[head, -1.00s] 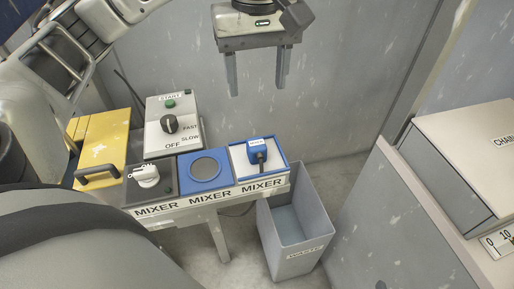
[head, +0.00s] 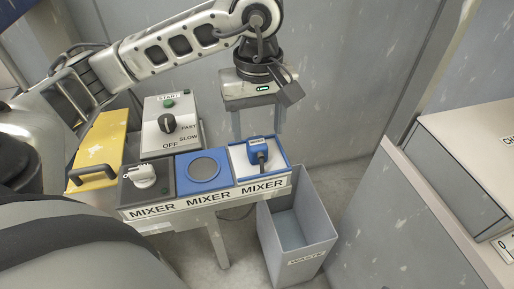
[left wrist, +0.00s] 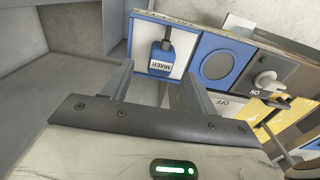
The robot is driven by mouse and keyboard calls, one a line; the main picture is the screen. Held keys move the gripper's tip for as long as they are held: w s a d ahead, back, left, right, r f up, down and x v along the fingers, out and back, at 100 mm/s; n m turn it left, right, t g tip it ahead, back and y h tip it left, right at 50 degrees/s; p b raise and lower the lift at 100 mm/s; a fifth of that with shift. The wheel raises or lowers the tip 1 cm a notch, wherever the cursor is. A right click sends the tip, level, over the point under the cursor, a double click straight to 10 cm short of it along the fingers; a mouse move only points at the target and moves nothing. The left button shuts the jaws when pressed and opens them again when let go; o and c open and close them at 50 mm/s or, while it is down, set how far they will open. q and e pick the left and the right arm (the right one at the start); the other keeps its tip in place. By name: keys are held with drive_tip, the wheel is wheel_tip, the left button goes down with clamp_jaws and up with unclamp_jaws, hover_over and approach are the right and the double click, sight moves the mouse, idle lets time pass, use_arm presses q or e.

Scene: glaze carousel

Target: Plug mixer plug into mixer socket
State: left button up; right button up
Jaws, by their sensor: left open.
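The blue mixer plug (head: 258,150), with a dark cord and a white label, sits on the white, blue-edged pad (head: 241,170) at the right end of the mixer panel. A blue square with a round grey face (head: 204,168), apparently the mixer socket, lies just left of it. My left gripper (head: 258,132) is open and empty, pointing down above and behind the plug. In the left wrist view the plug (left wrist: 161,62) shows between and just beyond the two fingertips (left wrist: 157,74); I see no contact. My right gripper is not in view.
A switch knob (head: 143,175) is at the panel's left end. Behind stands a control box (head: 172,125) with a dial and green button. A yellow box (head: 97,150) is at left. A grey waste bin (head: 297,235) is right of the panel, with a cabinet (head: 425,215) farther right.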

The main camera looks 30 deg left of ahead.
sight(257, 142)
use_arm(q)
wheel_tip(257, 142, down, 5)
drive_tip(key=shift+a+f, duration=0.1)
idle(0.4)
drive_tip(key=c, duration=1)
